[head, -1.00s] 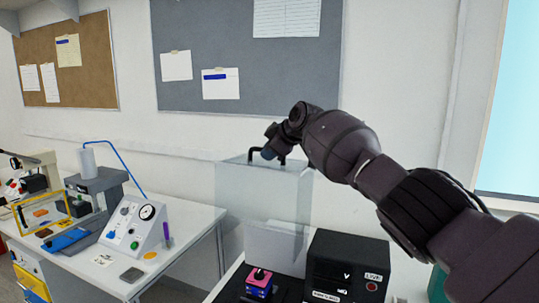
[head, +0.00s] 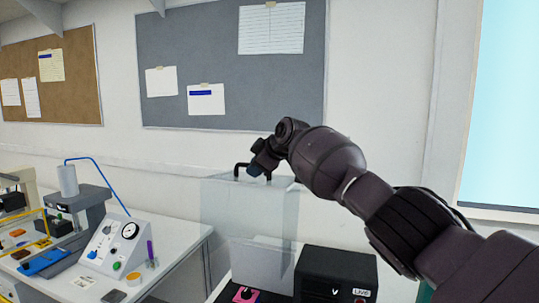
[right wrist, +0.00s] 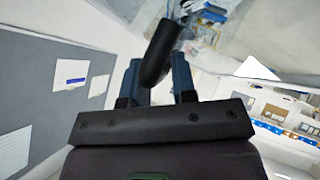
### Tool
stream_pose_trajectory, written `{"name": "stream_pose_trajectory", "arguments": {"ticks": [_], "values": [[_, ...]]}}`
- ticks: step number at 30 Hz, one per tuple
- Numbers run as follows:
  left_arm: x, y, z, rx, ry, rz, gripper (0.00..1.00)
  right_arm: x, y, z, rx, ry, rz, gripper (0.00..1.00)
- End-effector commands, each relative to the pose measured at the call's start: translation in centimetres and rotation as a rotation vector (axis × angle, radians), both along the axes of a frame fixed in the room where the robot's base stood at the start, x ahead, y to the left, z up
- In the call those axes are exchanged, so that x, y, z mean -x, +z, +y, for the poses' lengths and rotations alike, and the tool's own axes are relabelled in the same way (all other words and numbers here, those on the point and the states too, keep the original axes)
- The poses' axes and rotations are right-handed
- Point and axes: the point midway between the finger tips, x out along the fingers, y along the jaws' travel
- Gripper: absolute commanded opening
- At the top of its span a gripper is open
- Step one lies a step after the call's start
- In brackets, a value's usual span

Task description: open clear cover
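The clear cover (head: 245,220) is a tall, see-through box with a black handle (head: 241,167) on top. In the head view it stands high beside a black box, above a pink block (head: 245,294); its lower edge is hard to make out. My right gripper (head: 257,171) is at the handle. In the right wrist view the dark handle (right wrist: 160,52) runs between the two blue fingers of my right gripper (right wrist: 156,75), which look shut on it. My left gripper is not in view.
A black box (head: 335,272) with a "LIVE" label stands right of the cover. A bench (head: 185,255) at left carries a gauge panel (head: 118,243) and other equipment. A wall with a grey pinboard (head: 225,75) is behind.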

Motion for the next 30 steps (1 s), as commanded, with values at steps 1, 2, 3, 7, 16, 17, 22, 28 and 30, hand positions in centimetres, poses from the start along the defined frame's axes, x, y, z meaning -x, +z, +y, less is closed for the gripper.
{"name": "stream_pose_trajectory", "arguments": {"ticks": [1,2,3,7,16,17,22,28,30], "values": [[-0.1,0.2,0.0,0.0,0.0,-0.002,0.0,0.1,0.4,-0.3,-0.002,0.0,-0.002,0.25],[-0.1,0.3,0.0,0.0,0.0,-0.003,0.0,0.2,0.5,-0.4,-0.002,-0.001,-0.002,0.25],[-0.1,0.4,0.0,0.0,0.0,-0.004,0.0,0.4,0.8,-0.6,-0.001,0.0,-0.003,0.25],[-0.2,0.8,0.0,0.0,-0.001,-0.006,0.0,1.0,1.5,-1.3,0.0,-0.001,-0.005,0.25],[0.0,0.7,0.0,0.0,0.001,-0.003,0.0,2.8,3.6,-3.3,0.001,-0.002,-0.005,0.25],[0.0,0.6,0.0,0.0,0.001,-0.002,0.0,3.1,3.9,-3.5,-0.001,0.0,-0.006,0.25],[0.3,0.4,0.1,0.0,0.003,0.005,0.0,4.2,5.2,-4.7,0.001,-0.001,-0.005,0.25],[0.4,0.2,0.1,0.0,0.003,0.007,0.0,5.1,6.3,-5.7,0.001,-0.001,-0.003,0.25],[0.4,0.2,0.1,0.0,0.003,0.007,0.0,5.3,6.4,-5.8,0.001,-0.001,-0.003,0.25]]}}
